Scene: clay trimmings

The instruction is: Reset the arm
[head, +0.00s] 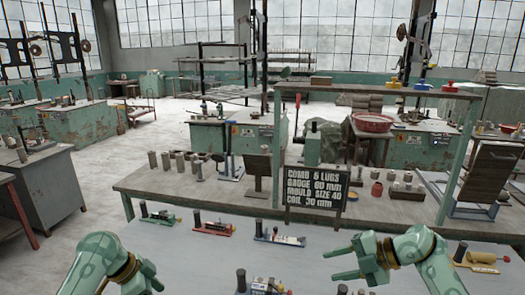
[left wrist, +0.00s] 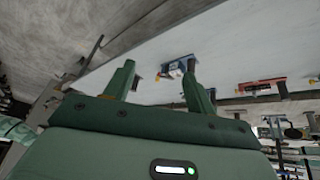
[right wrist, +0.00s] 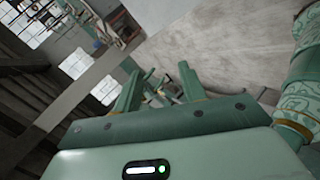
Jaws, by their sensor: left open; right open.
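My left gripper (head: 157,278) is low at the left of the head view, over the near edge of the grey table, its fingers apart and empty. In the left wrist view its two fingers (left wrist: 160,72) stand wide apart with nothing between them. My right gripper (head: 330,265) is over the grey table right of centre in the head view, fingers spread and pointing left. In the right wrist view its fingers (right wrist: 158,72) are also apart and hold nothing. Both forearms are bent inward at the bottom of the head view.
On the grey table (head: 190,262) lie a green tray (head: 160,219), a red tray (head: 214,232), a blue tray (head: 284,241) and a yellow tray (head: 482,266). A black sign (head: 316,188) stands behind. A bench (head: 150,184) with grey cylinders lies beyond.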

